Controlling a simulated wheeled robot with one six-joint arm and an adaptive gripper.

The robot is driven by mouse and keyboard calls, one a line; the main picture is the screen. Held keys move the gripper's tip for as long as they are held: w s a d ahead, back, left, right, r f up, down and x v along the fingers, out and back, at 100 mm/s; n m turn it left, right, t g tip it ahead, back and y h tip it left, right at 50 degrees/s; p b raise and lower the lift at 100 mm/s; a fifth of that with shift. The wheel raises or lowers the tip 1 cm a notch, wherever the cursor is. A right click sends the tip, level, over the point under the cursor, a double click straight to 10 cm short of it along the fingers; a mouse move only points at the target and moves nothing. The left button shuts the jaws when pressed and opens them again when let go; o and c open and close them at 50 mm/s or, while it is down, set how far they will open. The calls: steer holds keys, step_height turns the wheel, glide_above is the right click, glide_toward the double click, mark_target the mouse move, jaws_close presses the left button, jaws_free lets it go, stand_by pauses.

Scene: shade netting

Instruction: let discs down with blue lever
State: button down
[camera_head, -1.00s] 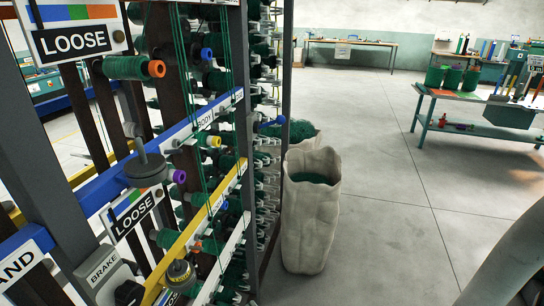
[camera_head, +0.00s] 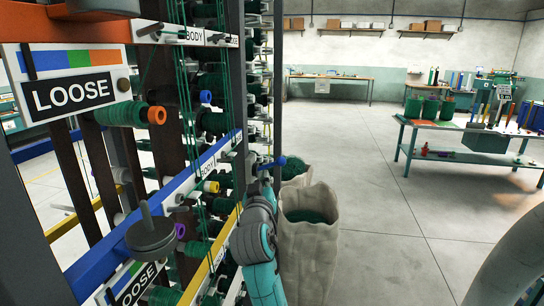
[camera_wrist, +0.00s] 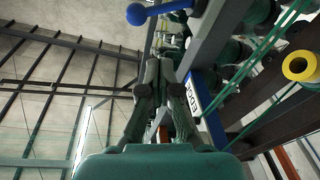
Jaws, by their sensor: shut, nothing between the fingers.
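The blue lever (camera_head: 273,162) sticks out to the right from the end of the blue rail (camera_head: 205,160) on the rack. A grey stack of discs (camera_head: 152,238) with an upright pin is at the blue rail's near end.
Green yarn spools (camera_head: 125,114) and taut green threads fill the rack. A LOOSE sign (camera_head: 72,93) hangs at left. Pale sacks, one at the front (camera_head: 308,255), stand right of my arm. A teal workbench (camera_head: 455,150) is farther right; the floor between is open.

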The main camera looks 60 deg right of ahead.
steer(key=shift+m+g+h, duration=0.6)
steer(key=shift+m+g, duration=0.3)
steer(key=d+r, duration=0.2)
steer(key=r, duration=0.1)
steer(key=d+r, duration=0.1)
steer(key=shift+r, duration=0.4)
steer(key=r, duration=0.1)
glide_above(278, 163)
steer(key=w, duration=0.1)
steer(key=shift+s+f, duration=0.15)
steer(key=shift+f, duration=0.4)
steer(key=shift+s+f, duration=0.15)
steer(key=shift+f, duration=0.4)
steer(key=shift+s+f, duration=0.2)
steer(key=shift+f, duration=0.45)
